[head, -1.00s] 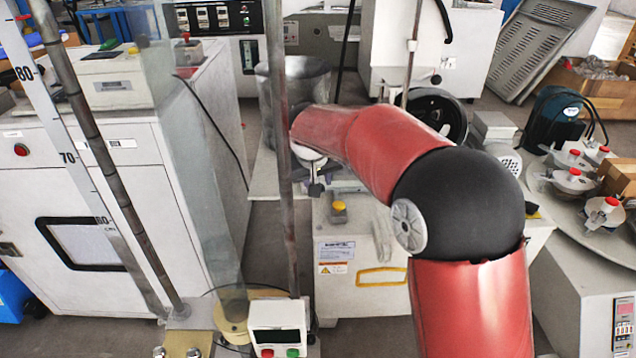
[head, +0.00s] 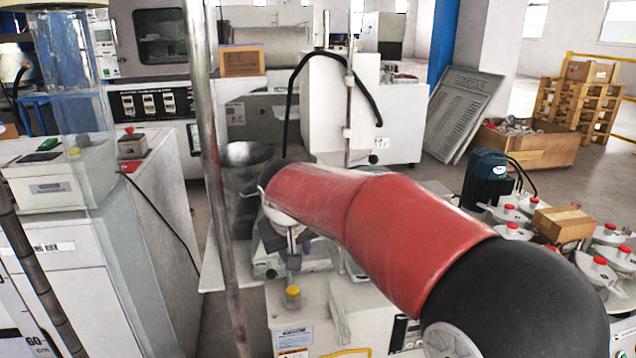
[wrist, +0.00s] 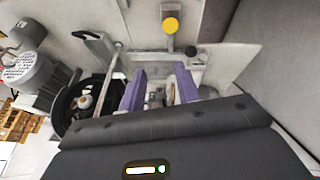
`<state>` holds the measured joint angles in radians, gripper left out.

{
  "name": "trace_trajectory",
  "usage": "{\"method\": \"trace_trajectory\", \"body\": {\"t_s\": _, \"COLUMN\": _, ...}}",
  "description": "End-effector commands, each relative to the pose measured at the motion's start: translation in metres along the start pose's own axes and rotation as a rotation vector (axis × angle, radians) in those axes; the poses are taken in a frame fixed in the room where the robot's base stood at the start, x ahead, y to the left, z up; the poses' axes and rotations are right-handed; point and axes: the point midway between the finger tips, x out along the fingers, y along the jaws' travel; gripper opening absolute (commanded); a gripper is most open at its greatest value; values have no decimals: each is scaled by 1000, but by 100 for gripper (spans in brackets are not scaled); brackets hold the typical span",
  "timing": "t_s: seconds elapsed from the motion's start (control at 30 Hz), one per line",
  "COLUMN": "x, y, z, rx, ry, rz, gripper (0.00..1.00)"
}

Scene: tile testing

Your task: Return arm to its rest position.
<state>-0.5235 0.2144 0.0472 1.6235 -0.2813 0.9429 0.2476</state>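My arm shows in the head view as red segments with black joints, reaching from the lower right toward the middle. My gripper shows in the wrist view (wrist: 160,92), with two purple fingers apart and a gap between them. No held object can be made out in the gap. The fingers are over a machine with metal parts and a yellow knob (wrist: 170,25). In the head view the arm's far end is above a white machine (head: 345,310), and the fingers are mostly hidden behind it.
A metal pole (head: 215,190) stands left of my arm. A white cabinet (head: 140,230) is at the left.

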Motion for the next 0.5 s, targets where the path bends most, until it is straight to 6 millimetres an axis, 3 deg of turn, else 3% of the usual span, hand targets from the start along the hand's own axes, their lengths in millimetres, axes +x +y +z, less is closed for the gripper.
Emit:
{"method": "trace_trajectory", "body": {"t_s": 0.03, "x": -23, "y": 26, "z": 15, "rx": 35, "ry": 4, "rz": 5, "gripper": 33}}
{"method": "trace_trajectory", "body": {"t_s": 0.2, "x": -72, "y": 82, "z": 78, "rx": 132, "ry": 4, "rz": 11, "gripper": 33}}
{"method": "trace_trajectory", "body": {"t_s": 0.33, "x": -102, "y": 112, "z": 132, "rx": 207, "ry": 10, "rz": 15, "gripper": 33}}
{"method": "trace_trajectory", "body": {"t_s": 0.5, "x": -129, "y": 132, "z": 206, "rx": 307, "ry": 24, "rz": 21, "gripper": 33}}
